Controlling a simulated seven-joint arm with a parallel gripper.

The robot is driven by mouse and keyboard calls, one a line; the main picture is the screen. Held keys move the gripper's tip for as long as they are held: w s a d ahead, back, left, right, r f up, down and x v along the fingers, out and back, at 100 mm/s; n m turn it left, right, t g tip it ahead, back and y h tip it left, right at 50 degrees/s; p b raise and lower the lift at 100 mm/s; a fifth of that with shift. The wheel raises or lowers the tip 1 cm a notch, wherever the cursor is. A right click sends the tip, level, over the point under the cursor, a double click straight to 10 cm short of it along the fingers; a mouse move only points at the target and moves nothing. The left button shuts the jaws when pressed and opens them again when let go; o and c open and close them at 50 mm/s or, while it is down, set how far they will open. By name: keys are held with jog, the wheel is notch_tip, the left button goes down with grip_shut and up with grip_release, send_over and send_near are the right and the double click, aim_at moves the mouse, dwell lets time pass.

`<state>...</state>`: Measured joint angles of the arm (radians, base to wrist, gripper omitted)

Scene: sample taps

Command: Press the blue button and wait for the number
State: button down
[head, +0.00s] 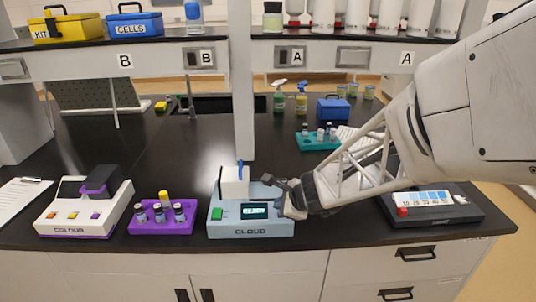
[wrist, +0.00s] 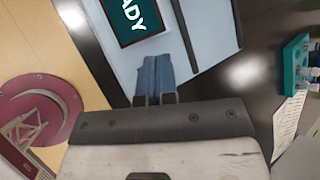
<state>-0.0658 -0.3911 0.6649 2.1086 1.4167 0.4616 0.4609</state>
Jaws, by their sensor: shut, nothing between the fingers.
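The light blue CLOUD device (head: 225,228) stands near the bench's front edge. It has a green button (head: 224,212) on its left and a lit screen (head: 255,211). In the wrist view the screen (wrist: 138,15) shows the letters "ADY". I see no blue button clearly; the device's right side is partly hidden behind my gripper (head: 283,198). My gripper is shut and empty over that right side. Its tips (wrist: 154,78) look blue-grey and lie just below the screen in the wrist view. I cannot tell whether they touch the device.
A purple rack (head: 162,226) with vials and the COLOUR device (head: 70,222) stand to the left. A dark device with a numbered panel (head: 424,198) is to the right. A teal rack (head: 306,142) stands behind. A shelf post (head: 243,100) rises behind the CLOUD device.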

jog(key=shift+f, duration=0.7)
dwell(0.9)
jog(key=shift+r, duration=0.8)
jog(key=shift+r, duration=0.1)
dwell(0.4)
jog(key=shift+r, duration=2.4)
jog(key=shift+s, duration=0.1)
